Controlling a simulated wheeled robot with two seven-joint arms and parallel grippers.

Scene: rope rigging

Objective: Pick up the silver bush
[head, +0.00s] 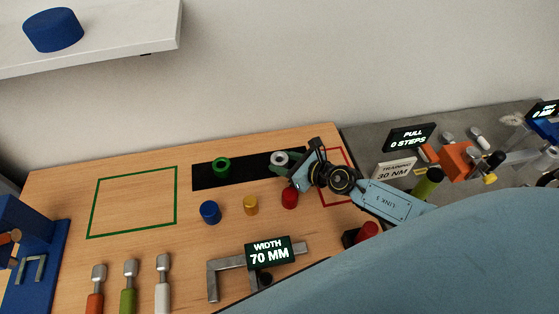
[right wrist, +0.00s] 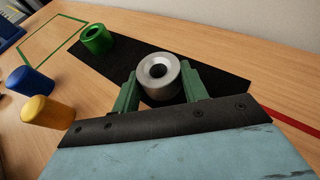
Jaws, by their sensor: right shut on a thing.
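The silver bush (right wrist: 158,76) is a short grey metal ring with a dark hole. It stands upright between the two green fingers of my right gripper (right wrist: 160,88), which is shut on it. In the head view the silver bush (head: 279,157) shows at the right part of the black strip (head: 243,171), with my right gripper (head: 283,165) around it. I cannot tell whether it touches the strip or is a little above it. My left gripper is not in view.
A green bush (head: 221,167) stands on the strip to the left. Blue (head: 210,212), yellow (head: 250,205) and red (head: 289,198) cylinders stand in front. A caliper-like tool (head: 228,263) and several handled tools lie nearer. The green outlined square (head: 177,196) is empty.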

